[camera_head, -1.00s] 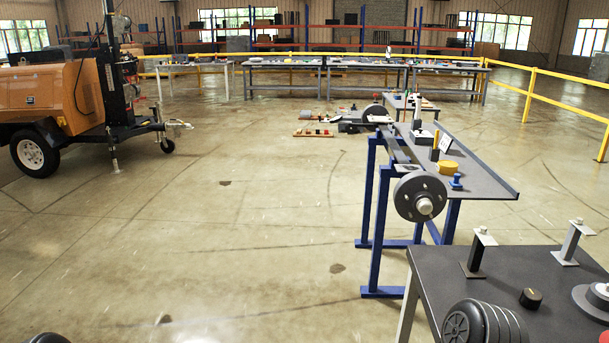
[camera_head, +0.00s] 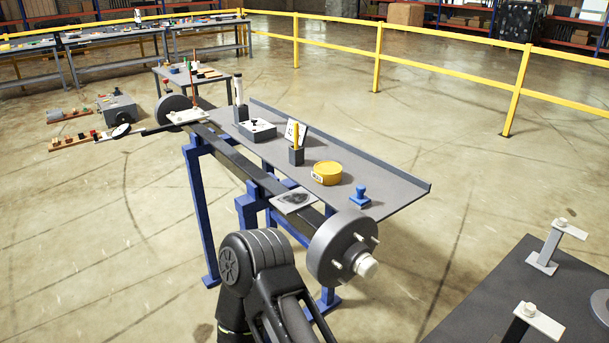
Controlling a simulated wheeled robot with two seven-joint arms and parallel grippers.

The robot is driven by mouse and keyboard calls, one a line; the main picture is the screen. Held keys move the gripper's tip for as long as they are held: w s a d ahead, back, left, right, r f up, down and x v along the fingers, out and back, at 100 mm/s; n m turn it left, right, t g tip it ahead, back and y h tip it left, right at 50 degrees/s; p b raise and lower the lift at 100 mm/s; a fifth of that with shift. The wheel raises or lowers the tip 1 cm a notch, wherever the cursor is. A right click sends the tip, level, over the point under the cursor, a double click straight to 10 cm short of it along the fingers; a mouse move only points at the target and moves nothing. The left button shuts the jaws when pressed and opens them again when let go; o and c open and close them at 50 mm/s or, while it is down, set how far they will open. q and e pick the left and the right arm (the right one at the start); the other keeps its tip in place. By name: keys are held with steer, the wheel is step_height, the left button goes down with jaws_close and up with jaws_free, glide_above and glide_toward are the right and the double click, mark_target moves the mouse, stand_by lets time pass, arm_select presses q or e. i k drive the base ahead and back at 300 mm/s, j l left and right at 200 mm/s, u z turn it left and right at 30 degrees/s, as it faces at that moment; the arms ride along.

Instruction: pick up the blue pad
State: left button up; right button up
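A small blue piece (camera_head: 360,198) with a rounded knob on a flat square base stands upright on the grey bench top (camera_head: 400,194), near its near right end. It is the only blue item on this bench that could be the pad. A yellow round tin (camera_head: 327,173) stands to its left. One of my black arms (camera_head: 262,275) shows at the bottom centre, in front of the bench. Neither gripper shows, and nothing touches the blue piece.
A large grey disc (camera_head: 343,248) with pegs sticks out at the bench's near end. A pale plate with a dark smear (camera_head: 294,201) lies beside it. A dark table (camera_head: 500,300) with brackets fills the bottom right. Open floor lies left of the bench.

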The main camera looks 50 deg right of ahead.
mark_target(360, 200)
steer(key=i, duration=2.1)
steer(key=i+z, duration=0.1)
steer(key=z, duration=4.6)
